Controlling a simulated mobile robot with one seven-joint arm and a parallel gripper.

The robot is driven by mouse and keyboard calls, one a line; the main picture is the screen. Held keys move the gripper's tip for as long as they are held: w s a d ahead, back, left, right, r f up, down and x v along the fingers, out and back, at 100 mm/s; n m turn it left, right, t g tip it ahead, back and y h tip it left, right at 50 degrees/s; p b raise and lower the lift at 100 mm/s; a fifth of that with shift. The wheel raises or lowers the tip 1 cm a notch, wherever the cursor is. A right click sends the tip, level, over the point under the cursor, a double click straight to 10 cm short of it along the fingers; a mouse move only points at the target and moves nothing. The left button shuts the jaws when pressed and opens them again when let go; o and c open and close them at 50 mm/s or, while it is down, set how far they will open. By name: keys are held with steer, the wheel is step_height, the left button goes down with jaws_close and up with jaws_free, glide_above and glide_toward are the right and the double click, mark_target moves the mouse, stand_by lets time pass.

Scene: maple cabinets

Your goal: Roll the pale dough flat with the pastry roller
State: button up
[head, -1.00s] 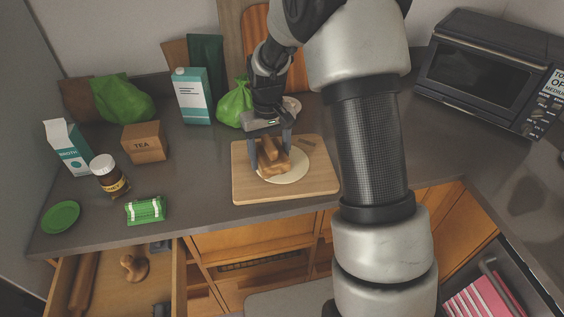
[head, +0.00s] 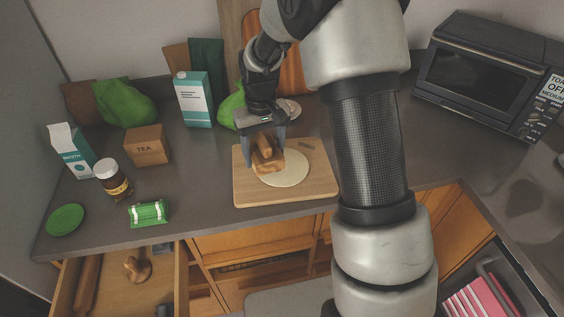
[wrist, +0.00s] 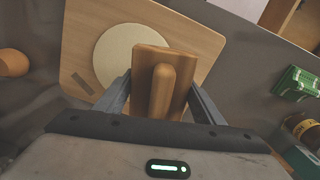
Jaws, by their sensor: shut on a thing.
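The pale dough (head: 285,170) is a flat, round disc on the wooden board (head: 315,185). The tool overlaps the left part of the dough in the head view and hides it there. In the wrist view the dough (wrist: 112,50) shows beside the tool. I cannot tell whether the tool presses on the dough.
A tea box (head: 147,146), jar (head: 112,180), green packet (head: 148,213) and green plate (head: 65,219) stand left of the board. The open drawer (head: 180,280) below holds a wooden rod (head: 88,280) and a knobbed wooden tool (head: 137,266). A toaster oven (head: 480,75) stands right.

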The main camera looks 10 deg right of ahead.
mark_target(263, 139)
steer(key=shift+r+p, duration=1.55)
steer(key=shift+r, duration=1.1)
